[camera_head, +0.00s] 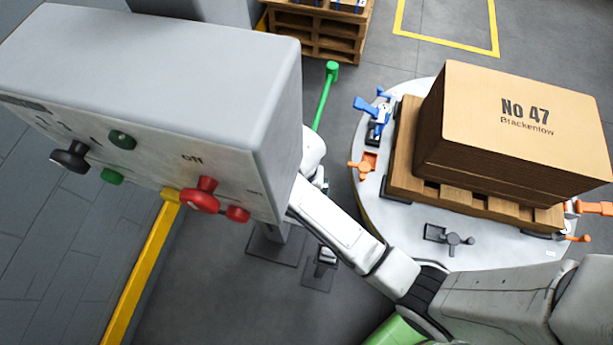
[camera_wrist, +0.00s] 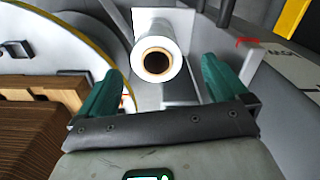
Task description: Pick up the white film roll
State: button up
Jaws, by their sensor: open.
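The white film roll (camera_wrist: 156,28) shows at the top middle of the wrist view, its round end with a dark core hole turned towards the camera. My gripper (camera_wrist: 162,68) is open, with one green finger to the left of the roll and one to the right. The roll's end lies in line with the gap, and floor or machine parts show between the fingers below it. I cannot tell how far the roll is beyond the fingertips. In the head view I cannot make out the roll or the fingers; my white arm reaches behind a grey control box (camera_head: 150,60).
The control box has red, green and black knobs. A round turntable (camera_head: 385,215) carries a wooden pallet (camera_head: 405,150) with a stack of cardboard blanks (camera_head: 520,110). A grey panel (camera_wrist: 285,85) stands at the right in the wrist view. A yellow rail (camera_head: 145,265) runs at lower left.

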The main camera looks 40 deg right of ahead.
jog(key=f, duration=0.8)
jog(key=shift+s+d+f+b, duration=0.15)
jog(key=shift+d+f+b, duration=0.15)
jog(key=shift+f, duration=0.1)
jog(key=c, duration=1.4)
